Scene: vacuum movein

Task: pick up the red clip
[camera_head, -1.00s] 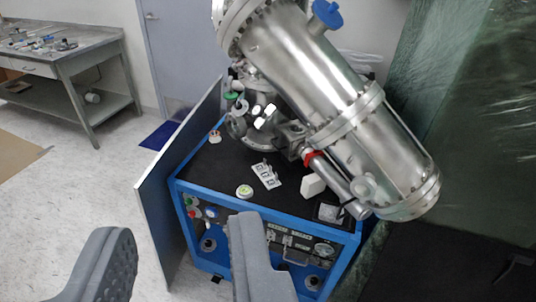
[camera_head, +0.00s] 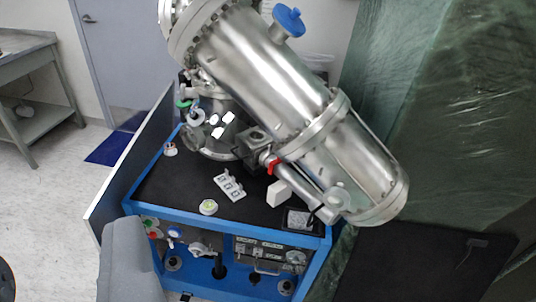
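The red clip (camera_head: 272,166) is a small red band around a metal pipe below the big steel cylinder (camera_head: 280,75), above the black top of a blue-framed cabinet. My gripper (camera_head: 62,258) is at the lower left of the view, its two grey fingers wide apart with nothing between them. The right finger overlaps the cabinet's front left corner in the picture. Only a sliver of the left finger shows at the left edge. The clip lies up and to the right of the fingers, clear of them.
The cabinet top (camera_head: 180,190) holds a white switch plate (camera_head: 230,186), a round white-green gauge (camera_head: 208,207) and a white block (camera_head: 279,194). A grey side panel (camera_head: 130,160) stands at its left. Green plastic sheeting (camera_head: 440,100) hangs at right. Floor is free at left.

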